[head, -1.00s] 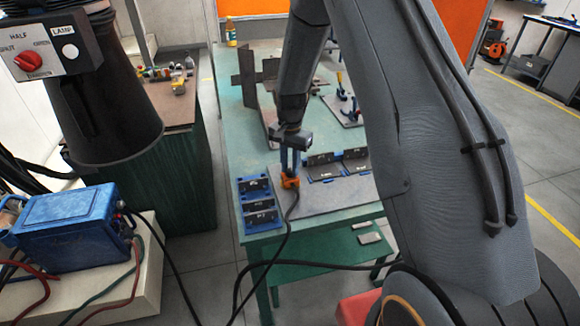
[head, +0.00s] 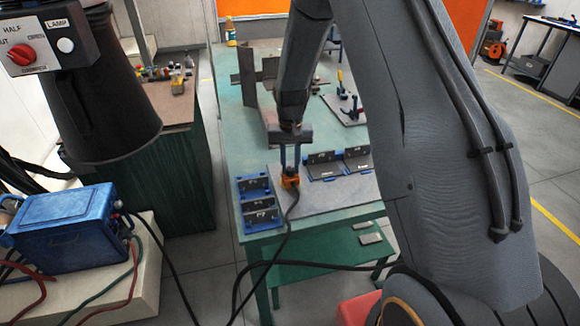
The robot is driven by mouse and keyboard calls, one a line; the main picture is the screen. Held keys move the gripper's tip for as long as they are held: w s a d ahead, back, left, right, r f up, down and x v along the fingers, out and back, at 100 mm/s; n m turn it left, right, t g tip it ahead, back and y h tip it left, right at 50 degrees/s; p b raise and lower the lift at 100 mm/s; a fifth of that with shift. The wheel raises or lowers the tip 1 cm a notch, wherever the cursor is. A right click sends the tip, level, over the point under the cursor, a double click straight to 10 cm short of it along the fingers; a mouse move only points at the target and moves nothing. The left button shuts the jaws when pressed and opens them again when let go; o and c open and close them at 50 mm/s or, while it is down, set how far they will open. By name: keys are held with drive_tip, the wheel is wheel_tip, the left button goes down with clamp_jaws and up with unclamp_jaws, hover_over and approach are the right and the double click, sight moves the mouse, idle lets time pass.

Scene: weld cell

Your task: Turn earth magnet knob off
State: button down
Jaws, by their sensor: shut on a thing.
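The orange earth magnet (head: 291,181) sits on the grey plate (head: 335,200) near the front of the green table, with a dark cable running from it toward the table's front edge. My gripper (head: 290,170) reaches down over it, its two blue fingers upright and shut at the top of the magnet. The knob itself is between or behind the fingers and too small to make out, so I cannot tell its angle.
A blue rack (head: 257,203) with dark plates stands just left of the magnet. Dark angle pieces on blue bases (head: 325,165) stand close on the right. Upright steel plates (head: 247,75) and a clamp board (head: 348,106) lie farther back. A blue welding machine (head: 65,228) is at left.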

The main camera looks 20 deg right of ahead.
sight(290, 169)
drive_tip(key=n+b, duration=0.1)
drive_tip(key=n, duration=0.4)
drive_tip(key=shift+n, duration=0.3)
drive_tip(key=n, duration=0.5)
drive_tip(key=shift+n+b, duration=0.35)
drive_tip(key=shift+n, duration=0.05)
drive_tip(key=c, duration=1.5)
unclamp_jaws()
drive_tip(key=shift+r+b, duration=1)
drive_tip(key=shift+r, duration=2.95)
